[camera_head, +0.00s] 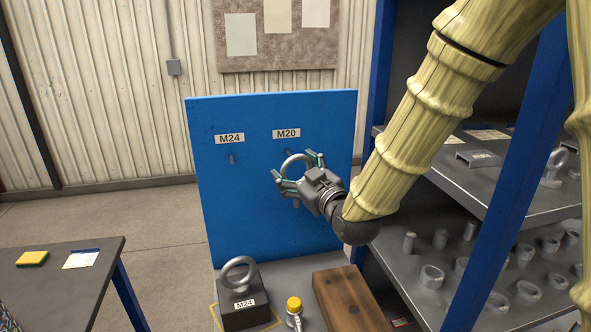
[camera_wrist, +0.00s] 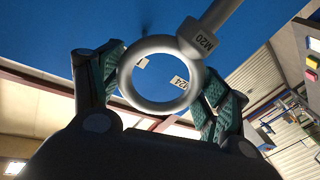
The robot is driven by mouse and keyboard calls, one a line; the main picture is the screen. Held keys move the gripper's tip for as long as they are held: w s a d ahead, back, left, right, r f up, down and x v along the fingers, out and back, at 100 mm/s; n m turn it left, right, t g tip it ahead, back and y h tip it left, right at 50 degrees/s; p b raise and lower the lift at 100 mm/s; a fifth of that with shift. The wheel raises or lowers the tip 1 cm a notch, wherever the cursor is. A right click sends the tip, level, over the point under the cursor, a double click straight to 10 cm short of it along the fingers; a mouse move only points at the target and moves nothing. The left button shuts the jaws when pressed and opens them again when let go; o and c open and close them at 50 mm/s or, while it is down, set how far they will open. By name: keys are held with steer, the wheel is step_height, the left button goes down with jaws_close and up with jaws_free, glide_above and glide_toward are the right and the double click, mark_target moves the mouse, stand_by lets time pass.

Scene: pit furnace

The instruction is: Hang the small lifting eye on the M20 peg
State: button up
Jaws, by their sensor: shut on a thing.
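The small lifting eye (camera_head: 285,162) is a plain grey ring in front of the blue board (camera_head: 255,215). In the wrist view the lifting eye (camera_wrist: 160,106) shows a thick shank marked M20 pointing to the upper right. My gripper (camera_head: 297,168) is shut on the ring, with a teal-padded finger on each side; the fingers also show in the wrist view (camera_wrist: 160,82). The M20 peg (camera_head: 288,153) sits below the M20 label (camera_head: 287,133), close to the ring's top edge in the picture. I cannot tell whether it passes through the ring.
The M24 peg (camera_head: 231,158) is bare, left of the M20 peg. Below stand a block with a large eye (camera_head: 240,312), a yellow-capped item (camera_head: 294,306) and a wooden block (camera_head: 347,300). A shelf rack (camera_head: 455,185) with metal parts stands right, a table (camera_head: 75,245) left.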

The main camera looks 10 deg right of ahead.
mark_target(284, 156)
steer(key=shift+w+d+f, duration=0.1)
steer(key=shift+w+f, duration=0.05)
steer(key=shift+w, duration=0.3)
steer(key=shift+w+d+f, duration=0.1)
steer(key=shift+w, duration=0.35)
steer(key=shift+w+r, duration=0.1)
steer(key=shift+w, duration=0.05)
steer(key=shift+w+f+p, duration=0.15)
steer(key=shift+w+p, duration=0.2)
steer(key=shift+w, duration=1.35)
steer(key=shift+w+f+p, duration=0.15)
steer(key=shift+w+p, duration=0.2)
steer(key=shift+w, duration=1.35)
steer(key=shift+w+f+b, duration=0.45)
steer(key=shift+w+b, duration=0.05)
steer(key=shift+w, duration=0.1)
steer(key=o, duration=1.4)
steer(key=shift+w+f, duration=0.15)
steer(key=shift+o, duration=0.2)
